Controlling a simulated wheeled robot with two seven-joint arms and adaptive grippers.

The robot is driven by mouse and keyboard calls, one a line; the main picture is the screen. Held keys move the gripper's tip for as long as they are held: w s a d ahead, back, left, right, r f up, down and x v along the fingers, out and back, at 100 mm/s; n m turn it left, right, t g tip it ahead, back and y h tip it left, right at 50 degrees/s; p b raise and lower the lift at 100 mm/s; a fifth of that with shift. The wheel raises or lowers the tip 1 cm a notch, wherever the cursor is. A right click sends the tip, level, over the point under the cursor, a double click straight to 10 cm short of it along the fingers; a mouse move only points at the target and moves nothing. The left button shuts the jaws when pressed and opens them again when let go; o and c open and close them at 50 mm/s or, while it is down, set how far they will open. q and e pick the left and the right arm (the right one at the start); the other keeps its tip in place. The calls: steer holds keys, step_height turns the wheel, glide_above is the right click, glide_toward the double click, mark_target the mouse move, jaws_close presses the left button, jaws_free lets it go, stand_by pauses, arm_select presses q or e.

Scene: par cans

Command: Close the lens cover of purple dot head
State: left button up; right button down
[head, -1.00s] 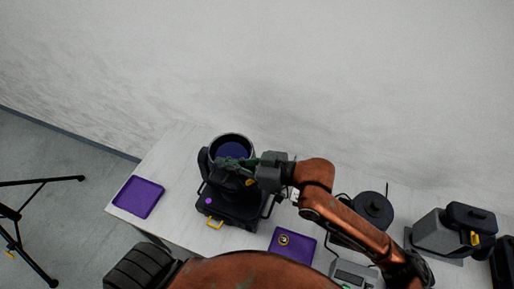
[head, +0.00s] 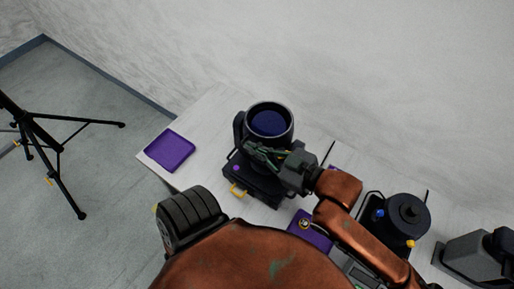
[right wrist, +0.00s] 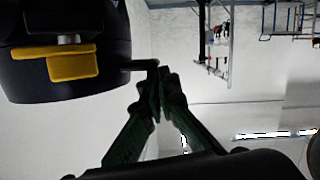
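The purple dot head (head: 270,106) is a black lamp head tipped upward, with its dark blue lens (head: 269,123) showing uncovered. A purple dot (head: 237,168) marks its base. My right gripper (head: 250,150) is at the near side of the head, below the lens rim. In the right wrist view the head (right wrist: 65,90) fills the upper left, with a yellow tab (right wrist: 72,66) and a thin black bent rod (right wrist: 138,65) sticking out. My right gripper's fingertips (right wrist: 160,85) are together at the rod's end; whether they pinch it is unclear. My left gripper is out of view.
A purple tray (head: 170,151) lies at the table's left end. Another purple tray (head: 318,238) holds a small round item, right of the head. A dark round device (head: 408,212) and a grey lamp (head: 470,258) stand farther right. A black tripod (head: 52,150) stands on the floor.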

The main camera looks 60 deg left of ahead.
steer(key=shift+w+d+f, duration=0.1)
steer(key=shift+d+f, duration=0.05)
steer(key=shift+f, duration=0.1)
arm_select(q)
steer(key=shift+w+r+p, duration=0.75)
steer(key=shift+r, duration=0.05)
arm_select(e)
steer(key=v, duration=0.9)
steer(key=shift+d+r, duration=0.3)
steer(key=shift+r, duration=0.1)
